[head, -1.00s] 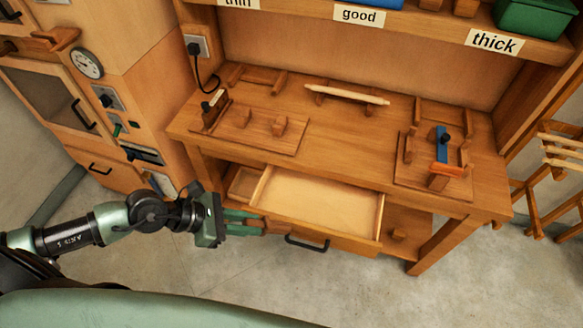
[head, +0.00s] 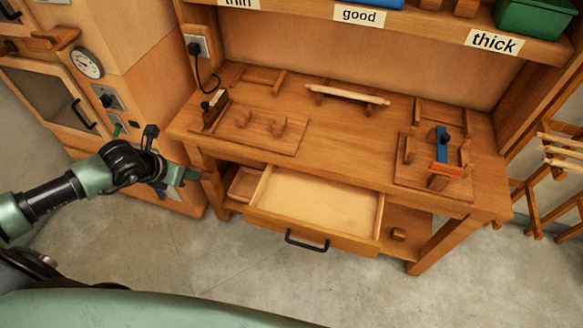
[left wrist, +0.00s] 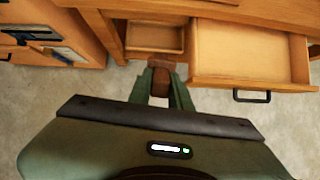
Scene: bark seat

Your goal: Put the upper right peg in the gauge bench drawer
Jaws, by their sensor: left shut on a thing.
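The gauge bench drawer (head: 270,224) is pulled open under the bench top and looks empty inside. It also shows at the upper right of the left wrist view (left wrist: 225,77). My left gripper (head: 192,174) is left of the drawer, by the bench's left front leg. In the left wrist view its fingers (left wrist: 162,88) are shut on a short brown wooden piece, which looks like a peg (left wrist: 161,66). The piece is outside the drawer and left of it. In the head view the held piece is hard to make out. My right gripper is out of view.
A small open wooden tray (head: 245,184) sits under the bench left of the drawer. A wooden block (head: 398,234) lies on the lower shelf at right. A cabinet with dial and switches (head: 150,75) stands at left. The floor before the drawer is clear.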

